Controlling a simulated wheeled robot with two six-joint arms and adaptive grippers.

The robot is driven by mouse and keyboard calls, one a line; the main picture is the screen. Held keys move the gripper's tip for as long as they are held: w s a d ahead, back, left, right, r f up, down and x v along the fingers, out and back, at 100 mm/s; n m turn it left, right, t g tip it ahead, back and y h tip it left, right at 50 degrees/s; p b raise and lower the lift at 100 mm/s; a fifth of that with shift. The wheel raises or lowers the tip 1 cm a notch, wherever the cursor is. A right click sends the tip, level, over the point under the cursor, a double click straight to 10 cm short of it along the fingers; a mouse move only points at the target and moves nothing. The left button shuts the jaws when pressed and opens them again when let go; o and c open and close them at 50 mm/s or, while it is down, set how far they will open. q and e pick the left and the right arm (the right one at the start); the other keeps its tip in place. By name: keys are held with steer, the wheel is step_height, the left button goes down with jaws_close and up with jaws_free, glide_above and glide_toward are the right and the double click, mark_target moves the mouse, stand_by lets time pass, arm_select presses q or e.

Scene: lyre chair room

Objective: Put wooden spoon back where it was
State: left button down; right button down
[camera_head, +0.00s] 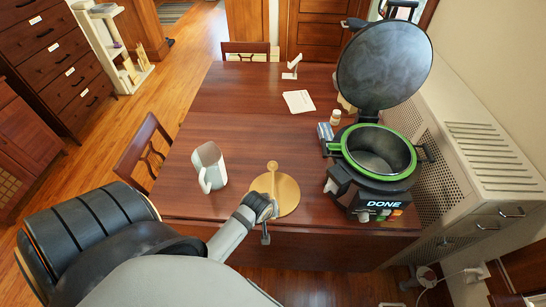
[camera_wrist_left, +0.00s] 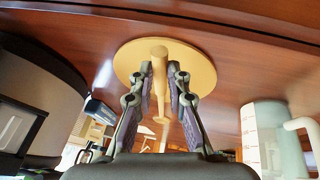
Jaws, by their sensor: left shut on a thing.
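The wooden spoon (camera_head: 272,177) is light tan, with its rounded end pointing away from me over a round wooden board (camera_head: 290,196). My left gripper (camera_head: 266,212) is at the board's near left edge, over the table. In the left wrist view the spoon (camera_wrist_left: 159,49) runs between the two fingers of my left gripper (camera_wrist_left: 160,72), which is shut on it. The board (camera_wrist_left: 203,68) shows behind it there. I cannot tell whether the spoon touches the board. My right gripper is not in view.
A cooker (camera_head: 372,190) with a green rim and raised lid (camera_head: 384,65) stands right of the board. A pitcher (camera_head: 209,167) stands to the left. Small items (camera_head: 325,131) and papers (camera_head: 298,101) lie farther back. The table's (camera_head: 229,109) middle is clear.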

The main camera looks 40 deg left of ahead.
arm_select(q)
steer(key=shift+w+f, duration=0.1)
steer(key=p+x, duration=0.1)
steer(key=x, duration=0.2)
steer(key=shift+d+f, duration=0.1)
steer(key=shift+f, duration=0.45)
steer(key=shift+s, duration=0.25)
steer(key=shift+f, duration=0.15)
steer(key=c, duration=1.3)
jaws_free()
